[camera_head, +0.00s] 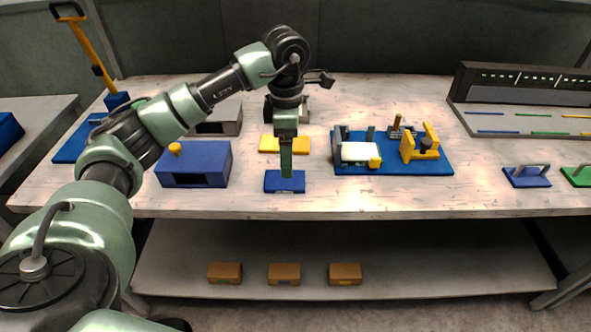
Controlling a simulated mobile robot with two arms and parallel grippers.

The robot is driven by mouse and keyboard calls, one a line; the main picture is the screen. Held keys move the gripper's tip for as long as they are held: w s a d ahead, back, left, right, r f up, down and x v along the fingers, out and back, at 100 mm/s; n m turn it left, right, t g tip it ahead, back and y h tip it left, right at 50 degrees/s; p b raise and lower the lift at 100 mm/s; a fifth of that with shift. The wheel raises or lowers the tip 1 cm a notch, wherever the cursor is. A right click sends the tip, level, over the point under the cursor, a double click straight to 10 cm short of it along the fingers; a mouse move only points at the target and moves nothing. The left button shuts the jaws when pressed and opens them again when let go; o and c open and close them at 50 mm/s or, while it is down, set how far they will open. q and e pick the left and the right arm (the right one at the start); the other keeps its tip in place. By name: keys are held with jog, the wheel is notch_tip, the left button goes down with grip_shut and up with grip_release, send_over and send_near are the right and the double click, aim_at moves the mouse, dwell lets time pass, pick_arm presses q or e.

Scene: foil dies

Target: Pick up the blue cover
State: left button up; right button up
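A blue slab (285,186) lies near the front edge of the table, left of the middle. A second blue piece (527,180), with a grey handle, lies at the right; I cannot tell for sure which of the two is the blue cover. My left gripper (286,172) points straight down over the slab at the middle. Its fingertips are at or just above the slab's top; I cannot tell whether they touch it or hold it. The slab appears to rest on the table. My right gripper is not in view.
A yellow slab (270,145) lies just behind my gripper. A blue box (212,158) with a yellow knob stands left. A blue board (400,168) with fixtures lies right. A green handled piece (576,178) is far right. Small brown blocks (285,272) sit on the lower shelf.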

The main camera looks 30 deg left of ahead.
aim_at(284, 181)
pick_arm(q)
jog(key=f, duration=0.1)
jog(key=s+f, duration=0.1)
jog(key=f+p, duration=0.1)
jog(key=shift+s+a+f, duration=0.1)
jog(key=shift+s+f, duration=0.15)
jog(key=f, duration=0.2)
jog(key=shift+w+a+f+p, duration=0.1)
jog(key=shift+w+f+p, duration=0.15)
jog(key=shift+f+p, duration=0.1)
jog(key=shift+f, duration=0.45)
jog(key=c, duration=1.5)
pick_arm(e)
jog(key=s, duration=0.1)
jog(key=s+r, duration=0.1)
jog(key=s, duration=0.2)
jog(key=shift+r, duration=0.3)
